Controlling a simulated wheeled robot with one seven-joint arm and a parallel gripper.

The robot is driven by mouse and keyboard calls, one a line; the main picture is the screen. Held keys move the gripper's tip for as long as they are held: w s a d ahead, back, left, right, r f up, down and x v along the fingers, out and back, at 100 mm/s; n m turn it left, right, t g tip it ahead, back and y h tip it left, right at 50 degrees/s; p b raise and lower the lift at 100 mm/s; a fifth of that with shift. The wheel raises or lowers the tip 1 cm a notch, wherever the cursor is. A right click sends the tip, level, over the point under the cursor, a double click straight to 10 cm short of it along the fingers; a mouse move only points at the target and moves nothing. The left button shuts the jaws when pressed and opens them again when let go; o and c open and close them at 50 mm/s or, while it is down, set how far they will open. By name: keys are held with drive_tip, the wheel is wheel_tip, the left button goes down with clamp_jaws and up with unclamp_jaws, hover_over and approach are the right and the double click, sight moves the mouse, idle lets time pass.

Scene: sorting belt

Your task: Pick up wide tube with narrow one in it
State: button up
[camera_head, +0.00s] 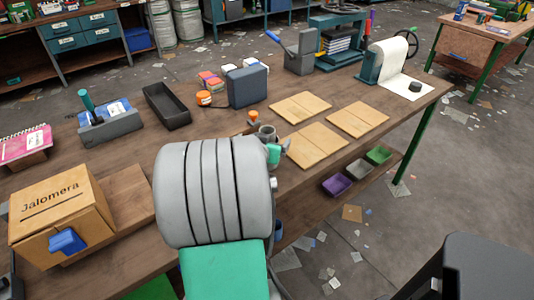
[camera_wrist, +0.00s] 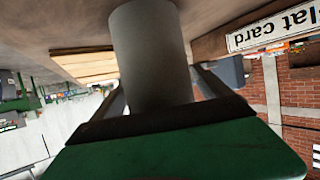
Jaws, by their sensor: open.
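A grey wide tube (camera_head: 267,132) stands upright on the wooden workbench, just beyond my arm. In the wrist view the wide tube (camera_wrist: 150,50) fills the middle, upside down, between the two dark fingers. My gripper (camera_wrist: 158,82) is open, with one finger on either side of the tube; I cannot tell whether either finger touches it. In the head view my arm hides most of my gripper and the lower part of the tube. The tube's mouth looks dark, and I cannot make out the narrow tube inside it.
Flat cards (camera_head: 318,147) lie right of the tube. A small orange-topped item (camera_head: 253,117) is close behind it. A dark blue box (camera_head: 248,87) and a black tray (camera_head: 167,105) stand farther back. A cardboard box (camera_head: 60,212) is at the left.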

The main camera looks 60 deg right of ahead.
drive_tip(key=shift+c, duration=0.5)
drive_tip(key=shift+w, duration=0.1)
drive_tip(key=c, duration=1.3)
